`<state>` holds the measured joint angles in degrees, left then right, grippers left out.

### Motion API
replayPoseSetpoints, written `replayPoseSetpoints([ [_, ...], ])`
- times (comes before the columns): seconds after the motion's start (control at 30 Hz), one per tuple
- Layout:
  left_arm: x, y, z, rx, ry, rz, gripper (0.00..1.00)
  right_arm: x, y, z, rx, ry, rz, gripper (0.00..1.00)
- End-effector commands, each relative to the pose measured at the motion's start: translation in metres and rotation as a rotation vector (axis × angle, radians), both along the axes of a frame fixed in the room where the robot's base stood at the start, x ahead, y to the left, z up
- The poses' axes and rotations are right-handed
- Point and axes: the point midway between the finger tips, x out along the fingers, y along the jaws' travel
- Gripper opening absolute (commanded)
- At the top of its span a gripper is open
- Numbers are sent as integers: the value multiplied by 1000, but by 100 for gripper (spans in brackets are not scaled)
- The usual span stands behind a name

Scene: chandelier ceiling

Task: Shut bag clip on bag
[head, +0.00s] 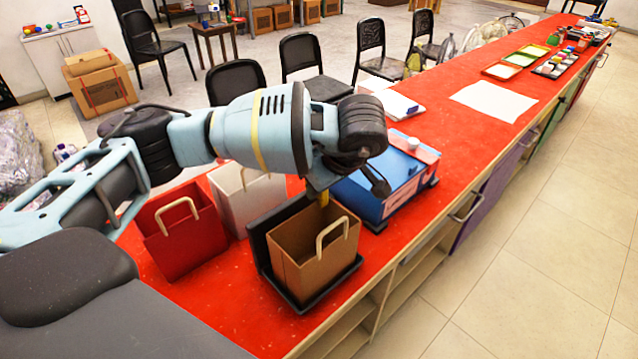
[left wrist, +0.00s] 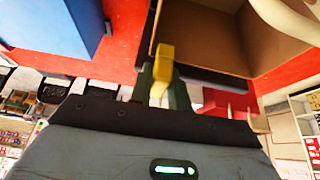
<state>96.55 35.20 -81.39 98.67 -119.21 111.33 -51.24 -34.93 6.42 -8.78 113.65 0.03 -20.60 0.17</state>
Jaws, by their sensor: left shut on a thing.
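A brown paper bag (head: 315,255) with a pale handle stands upright and open at the top in a black stand (head: 266,262). It also shows in the left wrist view (left wrist: 205,35). My left gripper (head: 322,190) points down at the bag's back rim and is shut on a yellow bag clip (left wrist: 163,68). In the head view only a small part of the clip (head: 323,198) shows below the gripper. The clip's tip overlaps the bag's rim in the left wrist view; I cannot tell whether it grips the rim. My right gripper is not in view.
A red bag (head: 180,240) and a white bag (head: 247,200) stand left of the stand. A blue box (head: 372,190) is close behind it to the right. The red counter (head: 455,150) has papers and trays farther along; its front edge is near the stand.

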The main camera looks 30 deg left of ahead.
Motion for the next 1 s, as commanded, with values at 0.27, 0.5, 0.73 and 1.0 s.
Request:
replayPoseSetpoints([
  [0.27, 0, 0, -1, -1, 2, 0, 40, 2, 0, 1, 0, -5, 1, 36],
  [0.5, 0, 0, 0, -1, 1, 0, 40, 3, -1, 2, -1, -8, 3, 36],
  [0.73, -3, -10, 20, -2, -2, -1, 40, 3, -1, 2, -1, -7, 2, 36],
  [1.0, -9, -27, 60, 0, -4, -1, 40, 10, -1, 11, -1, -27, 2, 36],
])
